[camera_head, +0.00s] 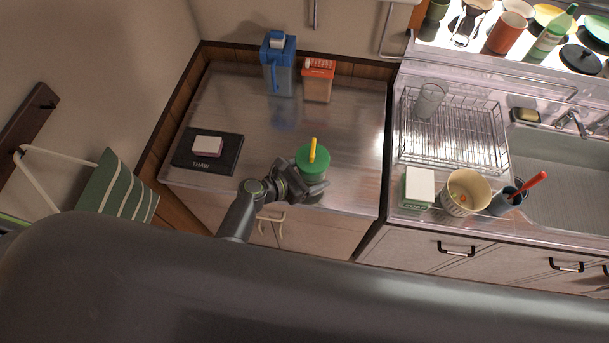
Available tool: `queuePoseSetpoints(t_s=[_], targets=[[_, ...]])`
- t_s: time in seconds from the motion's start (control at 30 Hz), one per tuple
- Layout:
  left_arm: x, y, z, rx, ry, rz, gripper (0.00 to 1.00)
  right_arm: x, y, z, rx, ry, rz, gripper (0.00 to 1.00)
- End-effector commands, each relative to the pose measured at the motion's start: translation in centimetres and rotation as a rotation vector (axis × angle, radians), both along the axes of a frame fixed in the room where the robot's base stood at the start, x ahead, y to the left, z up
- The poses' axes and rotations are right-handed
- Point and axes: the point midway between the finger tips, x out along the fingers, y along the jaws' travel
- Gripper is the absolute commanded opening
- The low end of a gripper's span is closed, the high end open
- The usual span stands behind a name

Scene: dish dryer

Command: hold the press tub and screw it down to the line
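The press tub (312,160) stands upright on the steel counter near its front edge. It has a round green lid with a yellow handle standing up from the middle. My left gripper (309,186) is at the near side of the tub, below the lid, with its fingers at the tub's body. The lid and the gripper hide most of the body, so I cannot tell whether the fingers are closed on it. No line on the tub can be made out. My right gripper is not in view.
A blue-lidded pitcher (278,66) and an orange-topped container (318,80) stand at the back of the counter (235,100). A black THAW board (208,152) with a small box lies left. A wire dish rack (455,130) is right. The counter's middle is clear.

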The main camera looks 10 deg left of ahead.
Motion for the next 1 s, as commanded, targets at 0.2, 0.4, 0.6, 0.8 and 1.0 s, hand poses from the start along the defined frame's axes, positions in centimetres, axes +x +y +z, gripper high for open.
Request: queuePoseSetpoints(t_s=[0.2, 0.4, 0.6, 0.8, 1.0], targets=[[1.3, -1.3, 0.2, -0.003, -0.004, 0.0, 0.3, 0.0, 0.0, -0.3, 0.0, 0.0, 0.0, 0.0], [2.4, -2.3, 0.2, -0.002, -0.005, -0.001, 0.3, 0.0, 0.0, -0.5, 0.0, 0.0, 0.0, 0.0], [3.4, -3.4, 0.2, -0.003, -0.004, 0.0, 0.3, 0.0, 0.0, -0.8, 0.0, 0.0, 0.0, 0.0], [4.4, -4.5, 0.1, -0.003, -0.004, 0.0, 0.3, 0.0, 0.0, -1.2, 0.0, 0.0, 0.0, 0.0], [5.5, -5.5, 0.2, -0.003, -0.004, 0.0, 0.3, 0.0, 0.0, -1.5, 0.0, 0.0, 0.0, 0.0]])
